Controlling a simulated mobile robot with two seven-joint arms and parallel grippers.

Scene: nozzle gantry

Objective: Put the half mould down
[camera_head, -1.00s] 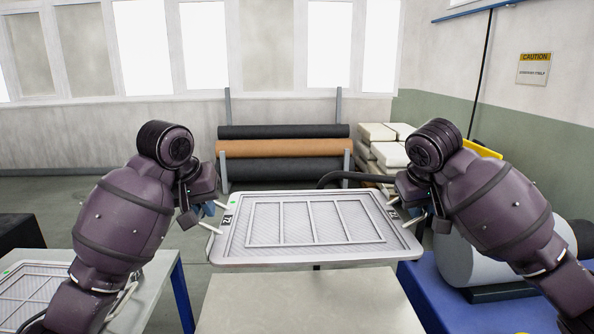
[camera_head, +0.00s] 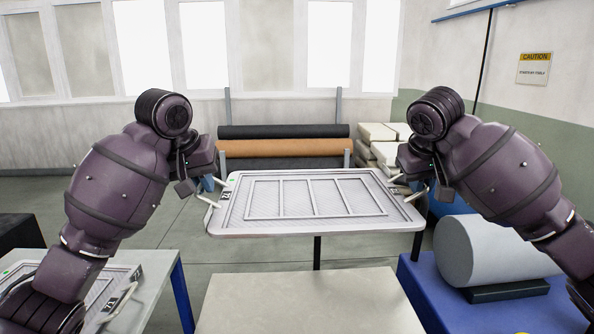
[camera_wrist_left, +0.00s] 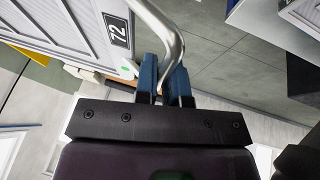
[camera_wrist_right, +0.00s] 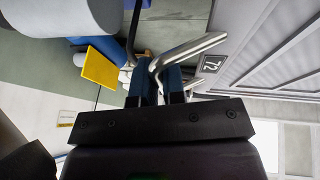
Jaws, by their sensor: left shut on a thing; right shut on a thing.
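The half mould (camera_head: 300,231) is a flat light grey panel with a ribbed rectangular frame on top and a metal handle at each side. It hangs level in the air between my two arms, above and beyond the pale table (camera_head: 308,305). My left gripper (camera_head: 211,194) is shut on its left handle; in the left wrist view the blue fingers (camera_wrist_left: 163,80) clasp the bent bar beside a label "72". My right gripper (camera_head: 414,191) is shut on its right handle; the right wrist view shows the fingers (camera_wrist_right: 156,82) around that bar.
A similar panel (camera_head: 112,290) with a handle lies on another table (camera_head: 158,280) at the left. A white cylinder (camera_head: 490,250) rests on a blue surface (camera_head: 425,280) at the right. Rolls on a rack (camera_head: 285,148) stand behind. The visible top of the pale table is clear.

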